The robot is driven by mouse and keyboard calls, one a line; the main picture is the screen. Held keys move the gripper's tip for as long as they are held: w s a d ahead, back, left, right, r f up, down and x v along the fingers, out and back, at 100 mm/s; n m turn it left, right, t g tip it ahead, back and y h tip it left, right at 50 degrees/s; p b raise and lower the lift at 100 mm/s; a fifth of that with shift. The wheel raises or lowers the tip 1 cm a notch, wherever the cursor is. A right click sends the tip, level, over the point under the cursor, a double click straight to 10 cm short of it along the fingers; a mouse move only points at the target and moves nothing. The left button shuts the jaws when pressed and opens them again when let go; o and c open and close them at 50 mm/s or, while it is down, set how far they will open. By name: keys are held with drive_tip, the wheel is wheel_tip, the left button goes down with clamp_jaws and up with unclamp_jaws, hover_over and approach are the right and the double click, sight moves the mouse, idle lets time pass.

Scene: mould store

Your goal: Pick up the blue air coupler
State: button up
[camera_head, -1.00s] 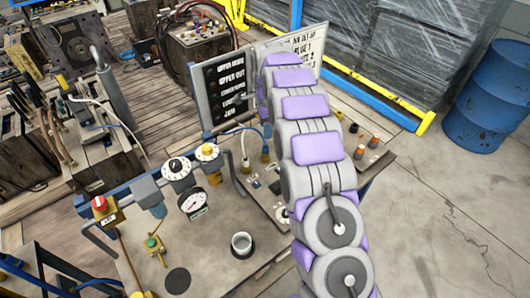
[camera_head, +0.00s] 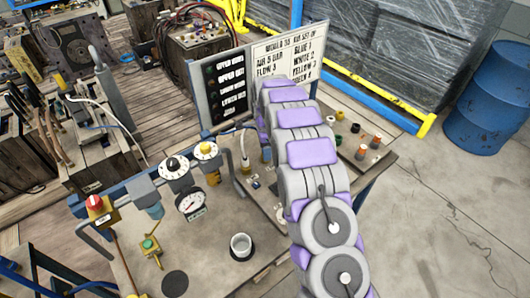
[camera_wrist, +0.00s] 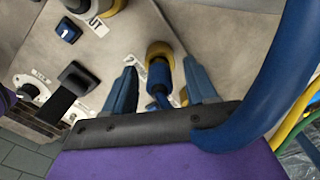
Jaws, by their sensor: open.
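The blue air coupler (camera_wrist: 158,76) shows in the wrist view on a brass-coloured fitting (camera_wrist: 157,49) on the grey panel. My gripper (camera_wrist: 160,66) is open, with one dark blue finger on each side of the coupler. I see a gap on both sides, so the fingers look apart from it. The coupler's lower end is partly hidden by my gripper's dark body. In the head view my arm covers most of this spot, and my fingers are hidden behind it.
A black lever (camera_wrist: 78,78) and a blue tag marked 1 (camera_wrist: 67,31) are near the left finger. A thick blue hose (camera_wrist: 285,75) curves at right. On the bench stand a gauge (camera_head: 190,204), a cup (camera_head: 241,246) and an upright sign board (camera_head: 285,58).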

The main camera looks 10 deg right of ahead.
clamp_jaws()
idle(0.5)
drive_tip(key=shift+r, duration=0.15)
